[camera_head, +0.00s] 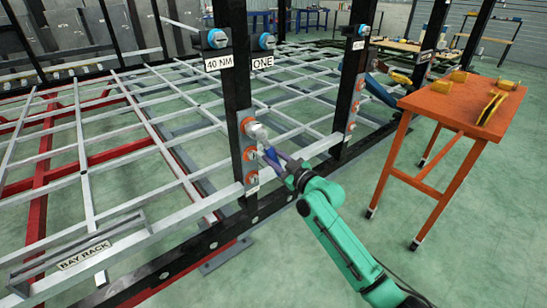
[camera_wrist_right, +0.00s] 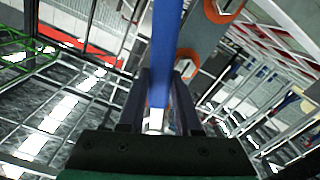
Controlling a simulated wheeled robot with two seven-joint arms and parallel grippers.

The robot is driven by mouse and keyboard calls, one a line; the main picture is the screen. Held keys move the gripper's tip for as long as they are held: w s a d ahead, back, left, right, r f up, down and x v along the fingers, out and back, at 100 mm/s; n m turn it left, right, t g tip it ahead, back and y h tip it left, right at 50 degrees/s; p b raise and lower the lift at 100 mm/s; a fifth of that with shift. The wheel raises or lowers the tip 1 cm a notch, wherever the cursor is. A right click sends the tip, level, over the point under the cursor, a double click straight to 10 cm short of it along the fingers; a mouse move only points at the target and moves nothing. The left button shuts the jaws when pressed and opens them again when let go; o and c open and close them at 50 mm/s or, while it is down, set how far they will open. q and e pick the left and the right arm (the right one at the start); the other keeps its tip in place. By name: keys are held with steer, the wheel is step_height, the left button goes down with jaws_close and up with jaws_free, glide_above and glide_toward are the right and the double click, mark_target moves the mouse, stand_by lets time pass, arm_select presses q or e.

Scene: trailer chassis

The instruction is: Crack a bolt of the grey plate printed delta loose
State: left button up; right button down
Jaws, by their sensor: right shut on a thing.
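A grey plate (camera_head: 241,121) with several orange-ringed bolts stands on the near black post in the head view. A small white label (camera_head: 252,179) sits low on it, too small to read. My right gripper (camera_head: 287,166) is in front of the plate, shut on a blue-handled tool (camera_head: 269,156). The tool's pale head appears to be at the upper part of the plate, by a ringed bolt; I cannot tell if it is seated. In the right wrist view the blue handle (camera_wrist_right: 167,45) runs up between the fingers, beside the plate (camera_wrist_right: 197,38) and two orange rings. My left gripper is out of view.
An orange table (camera_head: 440,104) with yellow tools stands at the right. A second black post (camera_head: 352,85) carries a similar ringed plate. Blue-faced devices (camera_head: 216,39) sit above the labels "40 NM" and "ONE". A lattice of grey bars fills the left; open floor lies at front right.

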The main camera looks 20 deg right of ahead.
steer(key=shift+b+x, duration=0.35)
steer(key=shift+x, duration=0.4)
stand_by(0.7)
steer(key=shift+r, duration=0.1)
steer(key=c, duration=1.3)
jaws_free()
jaws_close()
